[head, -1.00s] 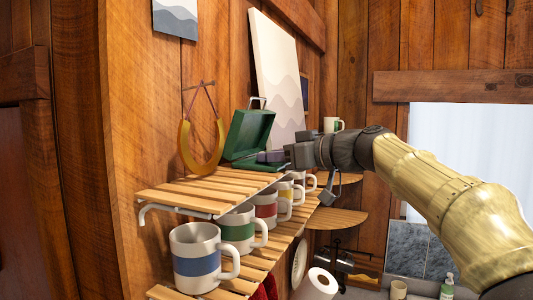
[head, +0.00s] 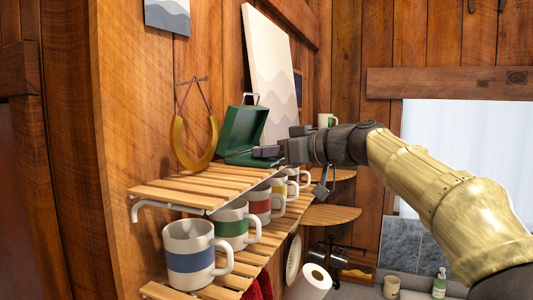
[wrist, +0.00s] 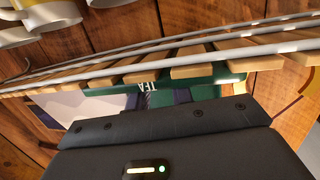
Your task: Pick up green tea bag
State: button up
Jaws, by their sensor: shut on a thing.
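An open green tea box (head: 243,128) stands on the upper slatted shelf, its lid raised at the back. Its front with TEA lettering also shows in the wrist view (wrist: 215,78). My gripper (head: 268,152) is at the right side of the box, its fingers reaching over the box's near right edge. In the wrist view my gripper (wrist: 157,98) is partly covered by its own dark body. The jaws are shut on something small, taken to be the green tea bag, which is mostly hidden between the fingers.
The upper shelf (head: 190,193) has bare slats left of the box. A horseshoe (head: 195,155) hangs on the wall behind. Several striped mugs, including a blue-banded one (head: 190,262), stand on the shelf below. A leaning canvas (head: 270,75) is behind the box.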

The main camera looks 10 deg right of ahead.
jog(key=shift+s+d+r+b, duration=0.1)
jog(key=shift+r+b, duration=0.05)
jog(key=shift+b, duration=0.3)
notch_tip(320, 180, up, 6)
jog(key=shift+r+p, duration=0.2)
jog(key=shift+p, duration=0.1)
jog(key=shift+s+d, duration=0.1)
jog(key=shift+d, duration=0.1)
jog(key=d+f+b+v, duration=0.1)
jog(key=b+v, duration=0.1)
jog(key=v, duration=0.7)
jog(key=w+d+f+b+v, duration=0.1)
jog(key=f+b+v, duration=0.1)
jog(key=v, duration=0.7)
jog(key=shift+d+b, duration=0.4)
jog(key=shift+d, duration=0.15)
